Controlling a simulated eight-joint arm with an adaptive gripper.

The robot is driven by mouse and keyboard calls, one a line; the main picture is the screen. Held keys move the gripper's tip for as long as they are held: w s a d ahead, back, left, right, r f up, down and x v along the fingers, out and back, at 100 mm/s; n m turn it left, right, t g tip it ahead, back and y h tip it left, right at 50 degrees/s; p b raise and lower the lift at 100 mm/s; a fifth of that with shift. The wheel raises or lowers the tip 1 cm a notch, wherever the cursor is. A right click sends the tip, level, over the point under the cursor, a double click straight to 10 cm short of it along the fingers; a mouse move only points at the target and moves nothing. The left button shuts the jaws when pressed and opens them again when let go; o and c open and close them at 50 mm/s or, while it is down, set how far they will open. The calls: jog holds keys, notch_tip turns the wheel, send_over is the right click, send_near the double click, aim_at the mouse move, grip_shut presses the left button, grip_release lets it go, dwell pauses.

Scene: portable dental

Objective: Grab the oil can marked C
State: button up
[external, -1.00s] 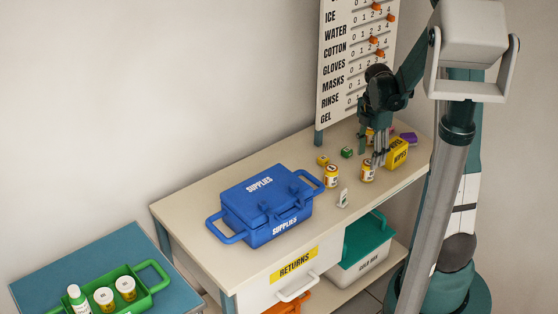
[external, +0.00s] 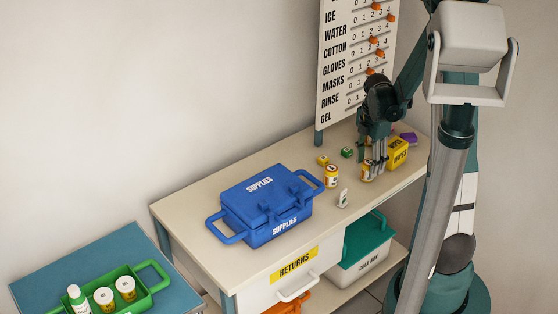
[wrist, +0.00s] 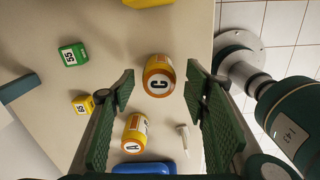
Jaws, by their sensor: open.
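The oil can marked C (wrist: 158,80) is a yellow and orange can with a white label. In the wrist view it lies between the two green-padded fingers of my gripper (wrist: 160,92), near their tips, with a gap on each side. In the external view my gripper (external: 375,164) points down at the can marked C (external: 367,173), its fingers partly hiding it. My gripper is open and empty. A similar can marked A (wrist: 135,133) stands nearer the blue box; it also shows in the external view (external: 331,176).
A yellow WIPES box (external: 397,152) stands close right of the gripper. Small green (wrist: 73,55) and yellow (wrist: 83,104) cubes and a small white item (external: 343,198) lie nearby. The blue supplies box (external: 268,203) sits left on the counter (external: 190,210).

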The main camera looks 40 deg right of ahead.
jog(key=shift+f+b, duration=0.3)
jog(key=shift+f, duration=1.6)
jog(key=c, duration=1)
